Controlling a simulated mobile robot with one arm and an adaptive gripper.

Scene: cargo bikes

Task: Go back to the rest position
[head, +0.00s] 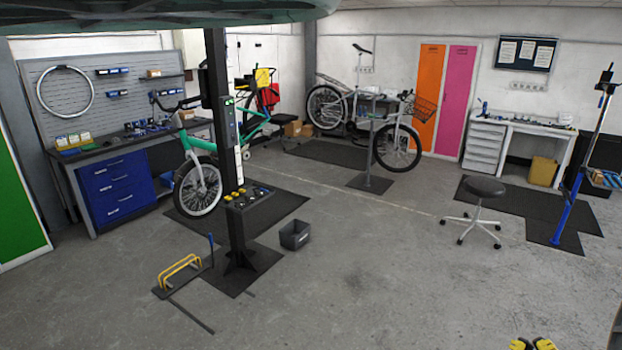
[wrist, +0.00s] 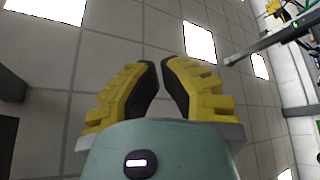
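My gripper (wrist: 160,66) shows in the wrist view with two yellow ribbed fingers and black inner pads. The fingertips stand a little apart, with the ceiling visible between them, and nothing is held. The fingers point up at the ceiling. In the head view my gripper (head: 532,344) is at the bottom edge, right of the middle, over the grey floor.
A dark repair post (head: 220,130) stands left of centre, with a grey bin (head: 295,235) and a yellow-topped rack (head: 180,268) near its foot. A wheeled stool (head: 484,188) and a blue stand (head: 578,185) are at right. The floor in the front middle is clear.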

